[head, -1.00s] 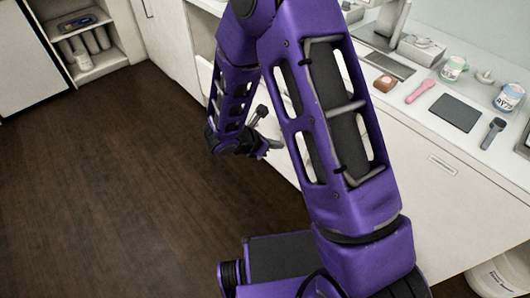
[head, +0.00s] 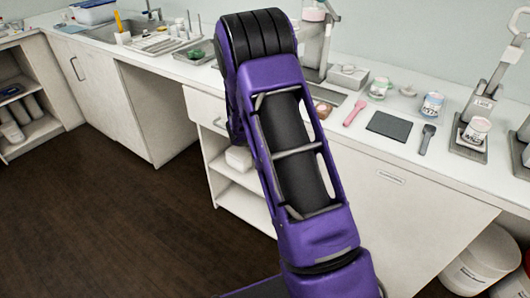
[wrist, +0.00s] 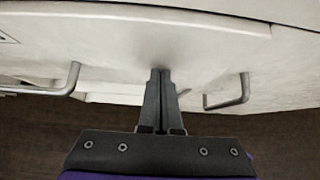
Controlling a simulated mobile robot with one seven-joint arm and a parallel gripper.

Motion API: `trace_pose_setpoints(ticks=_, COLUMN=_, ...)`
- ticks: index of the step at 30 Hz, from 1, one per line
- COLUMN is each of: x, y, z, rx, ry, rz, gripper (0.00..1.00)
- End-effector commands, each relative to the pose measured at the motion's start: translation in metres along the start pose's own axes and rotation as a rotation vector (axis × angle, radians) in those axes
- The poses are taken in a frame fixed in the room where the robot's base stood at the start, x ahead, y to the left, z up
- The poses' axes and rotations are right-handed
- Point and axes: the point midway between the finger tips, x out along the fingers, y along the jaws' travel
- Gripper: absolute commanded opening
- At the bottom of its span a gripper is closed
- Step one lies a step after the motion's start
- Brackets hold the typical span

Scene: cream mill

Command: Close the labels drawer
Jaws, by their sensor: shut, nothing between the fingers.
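In the wrist view my gripper (wrist: 160,75) is shut and empty. Its fingertips point at a white front panel (wrist: 165,40), with a soft shadow at the tips. They are at or very near the panel; I cannot tell if they touch. A bar handle (wrist: 72,82) is to the left and another handle (wrist: 230,98) to the right. In the head view a white drawer front (head: 203,106) shows under the counter, just left of my arm, partly covered by it. No readable label shows, so I cannot tell for certain which drawer is labels. My gripper is hidden there.
Open shelves (head: 245,198) with a white container (head: 238,158) are below the drawer front. The counter (head: 345,130) carries a pink tool (head: 354,112), a dark mat (head: 388,124) and cups. A white bin (head: 480,265) stands at right. The dark floor (head: 110,205) at left is clear.

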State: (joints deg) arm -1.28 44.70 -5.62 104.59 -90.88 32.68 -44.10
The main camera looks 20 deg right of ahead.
Motion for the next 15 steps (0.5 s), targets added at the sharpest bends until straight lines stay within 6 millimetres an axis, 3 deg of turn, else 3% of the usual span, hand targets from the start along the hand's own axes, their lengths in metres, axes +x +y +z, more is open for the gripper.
trace_pose_setpoints(ticks=6, x=0.013, y=0.000, z=0.012, rx=0.000, ry=0.000, rz=0.000, gripper=0.00)
trace_pose_setpoints(ticks=15, x=0.017, y=0.000, z=0.016, rx=0.001, ry=-0.003, rz=-0.001, gripper=0.00)
